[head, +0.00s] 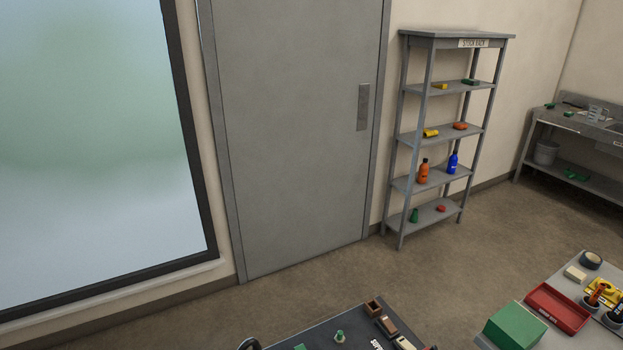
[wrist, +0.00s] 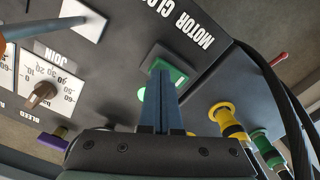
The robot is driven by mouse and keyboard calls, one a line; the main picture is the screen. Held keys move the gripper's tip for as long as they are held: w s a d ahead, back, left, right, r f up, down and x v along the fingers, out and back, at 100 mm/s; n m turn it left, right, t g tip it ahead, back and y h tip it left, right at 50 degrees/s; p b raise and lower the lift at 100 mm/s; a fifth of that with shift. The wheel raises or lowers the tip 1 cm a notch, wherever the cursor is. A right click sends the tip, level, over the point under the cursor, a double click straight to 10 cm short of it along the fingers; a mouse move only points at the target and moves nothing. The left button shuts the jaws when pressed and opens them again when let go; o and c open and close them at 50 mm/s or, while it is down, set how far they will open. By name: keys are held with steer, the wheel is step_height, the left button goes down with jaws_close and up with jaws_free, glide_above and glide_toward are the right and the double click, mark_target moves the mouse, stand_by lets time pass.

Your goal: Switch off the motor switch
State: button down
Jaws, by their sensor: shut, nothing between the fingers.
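In the wrist view, a green switch part (wrist: 180,72) on a dark square plate sits on the dark panel beside the white printed word MOTOR. It appears to be the motor switch; its on or off position is not clear. My gripper (wrist: 161,73) is shut and empty, its blue-grey fingers pointing at the green part and covering some of it. I cannot tell whether the fingertips touch it. A small light-green round piece shows just left of the fingers. The head view shows neither the switch nor my gripper.
In the wrist view, a dial knob (wrist: 42,94) is at left, yellow (wrist: 228,120) and green connectors at right, by black hoses. The head view shows a dark cart top (head: 357,325), a bench with a red tray (head: 557,308), a shelf rack (head: 430,137) and open floor.

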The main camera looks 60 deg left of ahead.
steer(key=shift+f+b, duration=0.45)
steer(key=shift+f, duration=0.25)
steer(key=shift+r, duration=0.1)
step_height(320, 180, up, 7)
steer(key=p, duration=0.7)
steer(key=shift+p, duration=0.3)
stand_by(0.5)
